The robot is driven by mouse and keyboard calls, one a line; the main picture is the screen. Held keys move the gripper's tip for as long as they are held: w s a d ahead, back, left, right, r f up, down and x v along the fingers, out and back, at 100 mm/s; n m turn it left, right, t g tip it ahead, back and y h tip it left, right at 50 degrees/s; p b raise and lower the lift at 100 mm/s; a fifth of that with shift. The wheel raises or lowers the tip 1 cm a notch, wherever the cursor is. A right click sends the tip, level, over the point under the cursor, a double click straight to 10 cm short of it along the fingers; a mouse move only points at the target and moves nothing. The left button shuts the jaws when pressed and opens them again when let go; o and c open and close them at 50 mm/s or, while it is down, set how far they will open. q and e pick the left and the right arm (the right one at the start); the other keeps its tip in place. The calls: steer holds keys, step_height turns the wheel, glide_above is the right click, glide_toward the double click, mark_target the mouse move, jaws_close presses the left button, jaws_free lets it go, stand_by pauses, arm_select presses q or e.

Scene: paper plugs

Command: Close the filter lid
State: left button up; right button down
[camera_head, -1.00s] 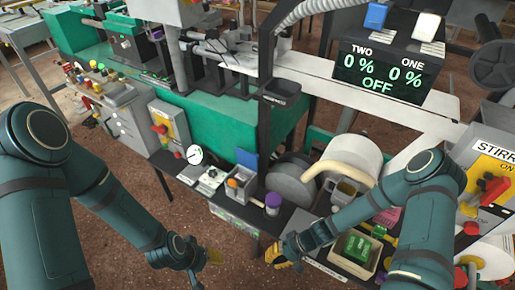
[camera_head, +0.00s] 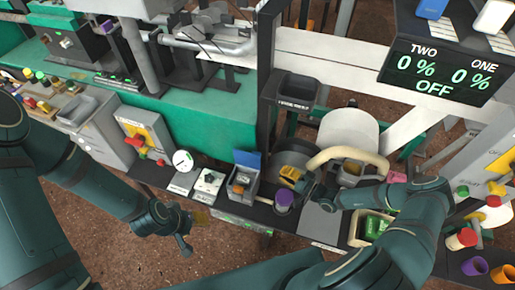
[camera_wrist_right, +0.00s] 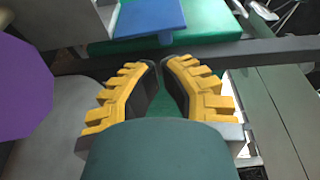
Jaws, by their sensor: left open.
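A blue lid (camera_head: 247,161) stands raised at the back of a small open grey box (camera_head: 240,197) with an orange item inside; I take it to be the filter lid. A blue panel, apparently this lid, shows at the top of the right wrist view (camera_wrist_right: 150,18). My right gripper (camera_head: 288,174) is to the right of the box, apart from the lid, by a purple-topped cylinder (camera_head: 284,199). Its yellow fingers (camera_wrist_right: 160,68) have close tips with a narrow gap and nothing seen between. My left gripper (camera_head: 203,217) is open and empty, left of and nearer than the box.
A white round gauge (camera_head: 183,160) and a small dial panel (camera_head: 208,182) sit left of the box. A dark vertical post (camera_head: 267,90) rises behind it. A tray with green contents (camera_head: 375,228) is to the right, partly under my right arm. Open floor lies in front.

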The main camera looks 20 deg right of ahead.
mark_target(248, 157)
arm_select(q)
steer(key=shift+w+a+f+b, duration=0.1)
steer(key=shift+w+f+b, duration=0.15)
steer(key=shift+f+b, duration=0.25)
steer(key=shift+w+a+f+b, duration=0.1)
steer(key=shift+w+f+b, duration=0.1)
steer(key=shift+f+b, duration=0.25)
arm_select(e)
steer(key=w+a+t+h, duration=0.1)
steer(key=w+a, duration=0.4)
steer(key=w, duration=0.3)
steer(key=shift+w, duration=0.35)
arm_select(q)
steer(key=shift+r, duration=0.15)
arm_select(e)
steer(key=shift+r, duration=0.15)
arm_select(q)
steer(key=shift+a+r, duration=0.15)
steer(key=shift+a, duration=0.35)
arm_select(e)
steer(key=shift+s+a+n, duration=0.15)
steer(key=shift+s+n, duration=0.1)
steer(key=shift+n, duration=0.05)
arm_select(q)
steer(key=shift+a, duration=0.1)
arm_select(e)
steer(key=shift+y, duration=0.3)
